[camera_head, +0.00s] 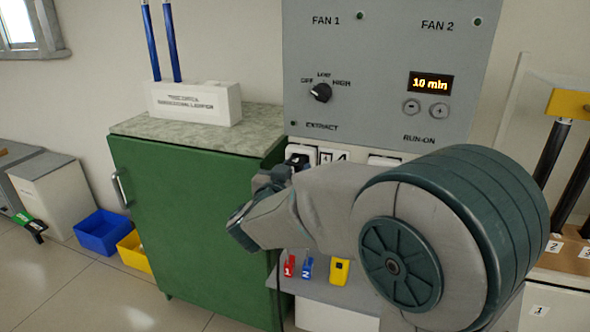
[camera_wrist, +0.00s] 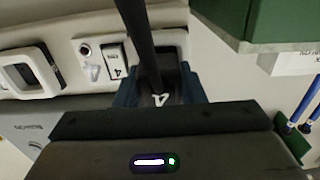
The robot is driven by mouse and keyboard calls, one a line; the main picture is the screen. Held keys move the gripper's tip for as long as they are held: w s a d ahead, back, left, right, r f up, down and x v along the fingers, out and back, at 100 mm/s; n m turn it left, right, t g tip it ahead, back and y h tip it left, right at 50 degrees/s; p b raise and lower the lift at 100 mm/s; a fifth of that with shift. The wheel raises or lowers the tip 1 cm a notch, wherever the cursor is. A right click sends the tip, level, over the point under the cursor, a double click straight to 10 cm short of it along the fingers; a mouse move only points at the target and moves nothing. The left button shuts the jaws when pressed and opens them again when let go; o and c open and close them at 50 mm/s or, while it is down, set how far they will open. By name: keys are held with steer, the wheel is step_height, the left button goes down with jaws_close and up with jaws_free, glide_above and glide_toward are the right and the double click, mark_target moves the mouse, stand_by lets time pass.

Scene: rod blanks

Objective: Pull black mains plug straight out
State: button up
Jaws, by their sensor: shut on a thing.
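My gripper (camera_head: 272,179) is at the plug from the front left. In the wrist view my gripper's blue fingers (camera_wrist: 158,92) are shut on the plug, one on each side. The white socket frame (camera_wrist: 174,44) shows behind it. How deep the plug sits is hidden by the fingers and cable.
A green cabinet (camera_head: 190,215) stands close on the left, with a white rod holder (camera_head: 195,103) on top.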

steer(key=shift+s+a, duration=0.1)
steer(key=shift+s, duration=0.05)
steer(key=shift+s+a, duration=0.15)
steer(key=shift+s, duration=0.2)
steer(key=shift+p+v, duration=0.35)
steer(key=shift+v, duration=1.4)
steer(key=p+v, duration=0.1)
steer(key=v, duration=0.5)
stand_by(0.4)
